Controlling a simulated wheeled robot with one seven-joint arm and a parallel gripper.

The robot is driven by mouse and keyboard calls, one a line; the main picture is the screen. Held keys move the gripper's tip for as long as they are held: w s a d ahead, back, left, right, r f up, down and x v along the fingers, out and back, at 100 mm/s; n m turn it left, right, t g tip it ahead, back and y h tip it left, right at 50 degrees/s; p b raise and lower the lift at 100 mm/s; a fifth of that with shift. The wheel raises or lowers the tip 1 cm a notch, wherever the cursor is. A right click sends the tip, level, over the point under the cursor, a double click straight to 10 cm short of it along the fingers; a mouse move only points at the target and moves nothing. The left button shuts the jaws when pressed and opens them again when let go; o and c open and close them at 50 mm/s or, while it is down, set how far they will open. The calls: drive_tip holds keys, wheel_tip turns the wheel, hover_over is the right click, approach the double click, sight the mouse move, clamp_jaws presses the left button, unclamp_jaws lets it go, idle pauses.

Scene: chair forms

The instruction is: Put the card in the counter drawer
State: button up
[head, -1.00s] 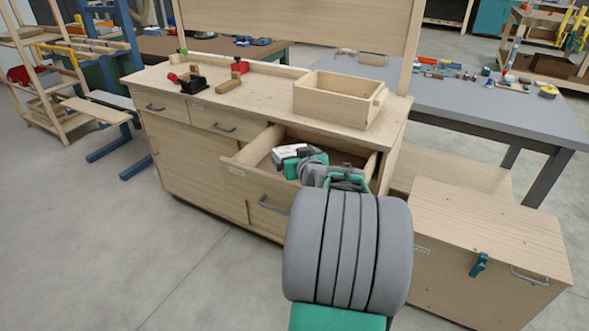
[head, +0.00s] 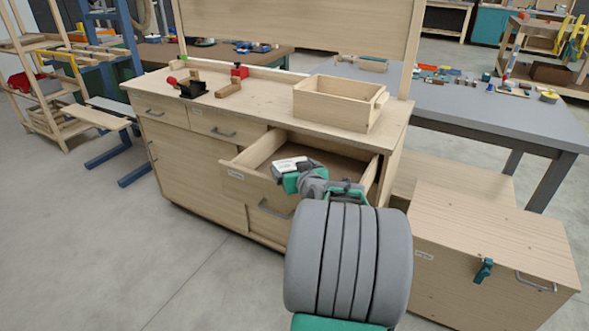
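The counter drawer (head: 248,179) is pulled open under the right part of the wooden counter. The visible part of its inside looks bare, but my arm and the drawer front hide some of it. My gripper (head: 290,166) shows from behind as a small white and green end over the drawer's front edge. Its fingers are hidden or too small to make out. I cannot make out the card in this view, and I cannot tell whether the gripper holds it.
An open wooden box (head: 338,103) stands on the counter top (head: 262,100), with a black and red tool (head: 190,87) to the left. A wooden chest (head: 490,250) stands on the floor at right. A grey table (head: 480,108) is behind it.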

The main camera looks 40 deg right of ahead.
drive_tip(key=shift+o, duration=0.2)
drive_tip(key=shift+a+f, duration=0.1)
drive_tip(key=shift+f, duration=0.2)
drive_tip(key=shift+s+a+r+p, duration=0.1)
drive_tip(key=shift+s+r+p, duration=0.35)
drive_tip(key=shift+r+p, duration=0.45)
drive_tip(key=v, duration=1.1)
drive_tip(key=shift+c, duration=0.6)
